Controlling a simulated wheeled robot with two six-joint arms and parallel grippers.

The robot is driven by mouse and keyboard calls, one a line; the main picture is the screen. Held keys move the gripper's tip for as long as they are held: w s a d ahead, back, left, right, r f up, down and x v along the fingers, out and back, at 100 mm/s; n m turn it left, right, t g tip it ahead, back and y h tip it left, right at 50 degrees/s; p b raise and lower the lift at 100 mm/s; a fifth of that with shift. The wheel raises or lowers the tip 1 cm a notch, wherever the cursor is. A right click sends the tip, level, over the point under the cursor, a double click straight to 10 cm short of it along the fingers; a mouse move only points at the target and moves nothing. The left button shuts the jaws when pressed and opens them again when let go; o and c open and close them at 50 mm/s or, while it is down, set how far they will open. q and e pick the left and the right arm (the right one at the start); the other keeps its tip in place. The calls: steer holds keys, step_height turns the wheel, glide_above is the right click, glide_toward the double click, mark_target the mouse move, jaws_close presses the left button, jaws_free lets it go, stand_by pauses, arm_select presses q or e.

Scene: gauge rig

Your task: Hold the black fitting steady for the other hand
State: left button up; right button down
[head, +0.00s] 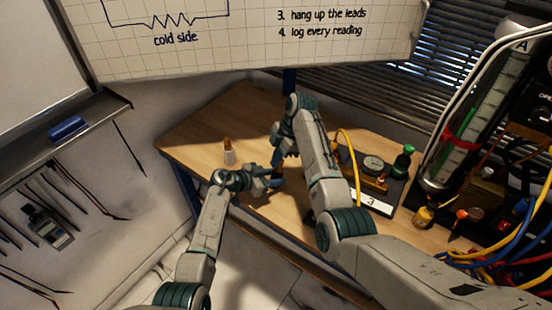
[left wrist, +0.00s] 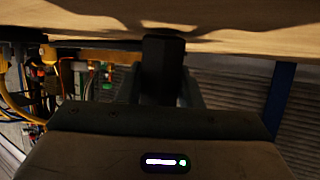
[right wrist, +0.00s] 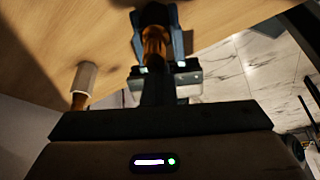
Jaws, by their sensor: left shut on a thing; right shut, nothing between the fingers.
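The black fitting (left wrist: 163,66) shows in the left wrist view as a dark upright block between the fingers of my left gripper (left wrist: 160,92). That gripper is shut on it. In the head view my left gripper (head: 272,181) is over the front part of the wooden table, and the fitting is mostly hidden there. My right gripper (head: 278,160) is close above it, shut and empty. In the right wrist view the right fingers (right wrist: 157,88) are dark and together. Beyond them an amber-brown part (right wrist: 155,42) shows between the left gripper's fingers; I cannot tell if it belongs to the fitting.
A white tube with an orange-brown end (head: 229,153) stands on the wooden table (head: 205,125) left of the grippers. A gauge block (head: 374,165) with a yellow cable and a green-capped bottle (head: 403,160) are right of my right arm. Cables crowd the far right.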

steer(key=shift+w+d+m, duration=0.1)
steer(key=shift+d+m, duration=0.05)
steer(key=shift+m, duration=0.15)
steer(key=c, duration=1.7)
jaws_free()
